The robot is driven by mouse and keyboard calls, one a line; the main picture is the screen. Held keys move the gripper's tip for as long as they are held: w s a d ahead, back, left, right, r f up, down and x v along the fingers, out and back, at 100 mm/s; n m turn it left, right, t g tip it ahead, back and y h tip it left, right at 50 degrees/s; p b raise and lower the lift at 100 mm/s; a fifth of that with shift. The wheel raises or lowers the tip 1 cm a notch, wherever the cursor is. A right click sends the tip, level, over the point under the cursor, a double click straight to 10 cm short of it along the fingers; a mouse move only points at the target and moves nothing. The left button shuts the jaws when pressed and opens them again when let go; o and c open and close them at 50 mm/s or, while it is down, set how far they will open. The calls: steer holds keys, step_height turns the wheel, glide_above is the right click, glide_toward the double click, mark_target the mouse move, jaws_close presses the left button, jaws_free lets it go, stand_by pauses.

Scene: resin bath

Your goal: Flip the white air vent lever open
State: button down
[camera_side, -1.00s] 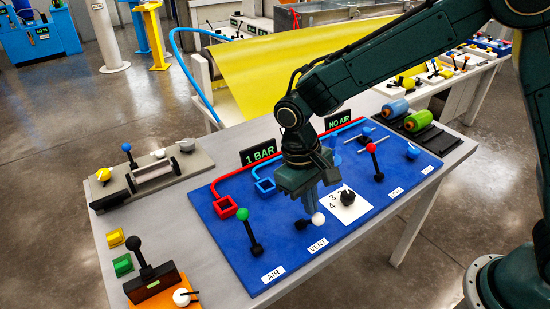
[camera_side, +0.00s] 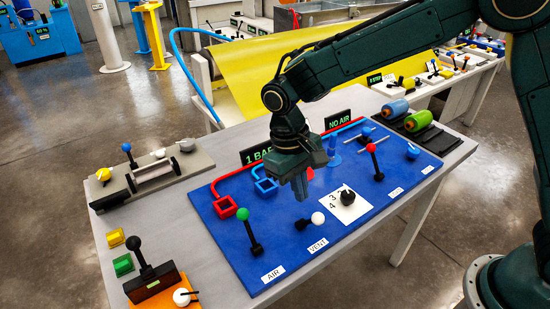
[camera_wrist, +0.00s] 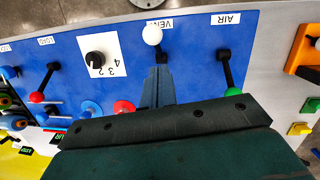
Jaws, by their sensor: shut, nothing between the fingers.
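The white-knobbed vent lever (camera_side: 317,218) lies tilted over on the blue panel by the VENT label (camera_side: 318,245), its knob to the right of its dark base. In the wrist view the white knob (camera_wrist: 152,36) shows just beyond my fingertips, with its black base below it. My gripper (camera_side: 300,194) is shut and empty, pointing down above and slightly behind the lever's base, apart from the knob. In the wrist view my closed fingers (camera_wrist: 158,82) point toward the lever.
The green-knobbed AIR lever (camera_side: 250,230) stands left of the vent lever. A black dial (camera_side: 347,198) on a white plate and a red-knobbed lever (camera_side: 375,162) are to the right. Display signs (camera_side: 340,120) stand behind. The panel's front edge is clear.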

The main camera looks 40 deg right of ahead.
steer(key=v, duration=1)
steer(key=shift+r, duration=0.2)
steer(key=shift+a, duration=0.1)
steer(key=s+d+r+t+y, duration=0.1)
steer(key=s+d+r+t, duration=0.1)
steer(key=s+d+r, duration=0.3)
steer(key=s+d+r+t, duration=0.2)
steer(key=s+d+r, duration=0.25)
steer(key=d, duration=0.35)
steer(key=s+d+f+t, duration=0.1)
steer(key=s+d, duration=0.2)
steer(key=s, duration=0.3)
steer(key=s+d+f+m+t, duration=0.1)
steer(key=s+d+f+t, duration=0.1)
steer(key=s, duration=0.5)
steer(key=shift+d+t, duration=0.3)
steer(key=shift+d, duration=0.45)
